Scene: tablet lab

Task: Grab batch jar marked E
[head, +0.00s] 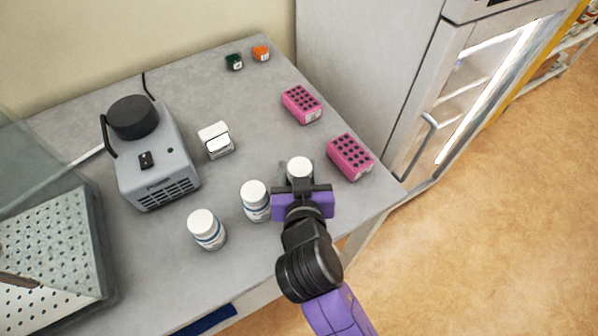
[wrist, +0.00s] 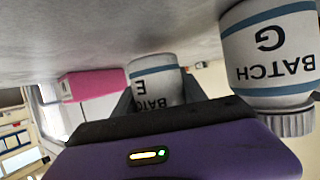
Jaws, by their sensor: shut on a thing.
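The batch jar marked E (wrist: 153,78) shows upside down in the wrist view, with a white body and blue bands. My gripper (wrist: 157,98) is shut on it, with a dark finger at each side. In the head view the white cap of the jar E (head: 299,167) shows just beyond my gripper (head: 302,187), which hides the rest of it. I cannot tell whether its base touches the table. A jar marked BATCH G (wrist: 270,50) stands beside it; in the head view it is the middle jar (head: 255,202).
A third white jar (head: 206,230) stands further left, its letter unreadable. Two pink racks (head: 350,157) (head: 302,104) lie to the right and behind. A grey machine (head: 155,160) and a small white box (head: 216,140) stand left on the grey table (head: 260,120).

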